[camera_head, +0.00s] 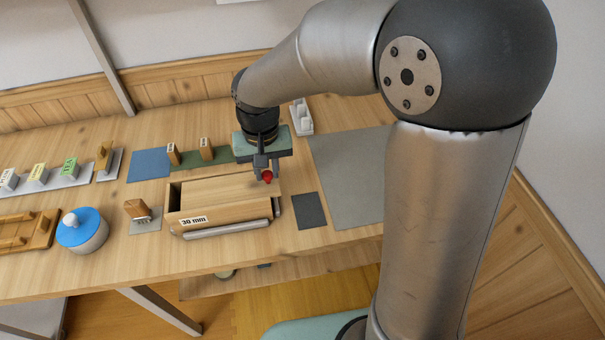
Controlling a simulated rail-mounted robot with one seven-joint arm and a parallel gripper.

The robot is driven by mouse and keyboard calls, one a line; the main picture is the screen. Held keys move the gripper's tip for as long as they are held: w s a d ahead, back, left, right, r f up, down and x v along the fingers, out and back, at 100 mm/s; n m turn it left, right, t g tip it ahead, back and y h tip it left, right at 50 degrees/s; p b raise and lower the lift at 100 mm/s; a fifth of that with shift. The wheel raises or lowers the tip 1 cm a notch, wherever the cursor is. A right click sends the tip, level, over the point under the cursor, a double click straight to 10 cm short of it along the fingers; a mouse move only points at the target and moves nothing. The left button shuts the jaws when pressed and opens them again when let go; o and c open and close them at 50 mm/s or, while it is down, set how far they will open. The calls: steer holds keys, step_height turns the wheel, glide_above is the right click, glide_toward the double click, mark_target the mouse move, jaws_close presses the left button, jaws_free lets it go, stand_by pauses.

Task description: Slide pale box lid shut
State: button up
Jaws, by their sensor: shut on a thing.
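The pale wooden box (232,211), labelled "30 mm", sits on the bench in the middle of the head view. Its pale lid (220,188) lies over most of the top. A narrow dark gap shows at the box's left end. My gripper (265,174) points down over the lid's right part and is shut on a small red knob (268,178). The fingertips are small here, and the exact contact is partly hidden. The lid's far right edge is partly covered by my gripper.
A grey bar (228,229) lies along the box's front. A dark pad (308,211) and a large grey mat (352,170) are to the right. A brush-like block (138,210) and a blue-lidded jar (81,230) stand left. Wooden blocks (205,150) stand behind.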

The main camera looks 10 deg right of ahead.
steer(key=shift+a, duration=0.1)
steer(key=shift+s+a, duration=0.15)
steer(key=shift+a, duration=1.1)
steer(key=o, duration=0.9)
steer(key=shift+a, duration=0.1)
steer(key=shift+o, duration=0.2)
step_height(320, 180, up, 7)
steer(key=p, duration=0.4)
steer(key=shift+p, duration=0.4)
